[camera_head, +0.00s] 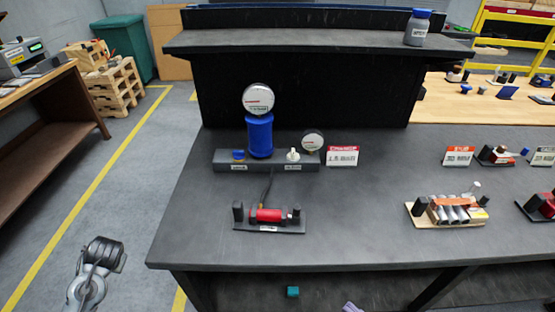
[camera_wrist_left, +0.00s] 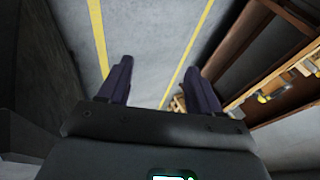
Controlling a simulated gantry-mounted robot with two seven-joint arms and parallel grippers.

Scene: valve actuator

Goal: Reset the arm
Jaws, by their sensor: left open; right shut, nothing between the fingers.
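My left gripper (camera_wrist_left: 160,66) shows in the left wrist view, its two dark purple fingers spread apart with only floor between them. It is open and empty, away from the bench. Part of my left arm (camera_head: 95,268) shows at the lower left of the head view, left of the bench. My right gripper (camera_head: 350,307) barely shows as a purple tip at the bottom edge of the head view, in front of the bench. It is shut and empty; most of it is cut off.
The dark workbench (camera_head: 370,215) carries a blue cylinder with a gauge (camera_head: 259,130), a smaller gauge (camera_head: 312,140), a red actuator (camera_head: 268,216) on a plate, and a silver-tubed valve block (camera_head: 455,210). A teal cube (camera_head: 293,291) lies below the front edge.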

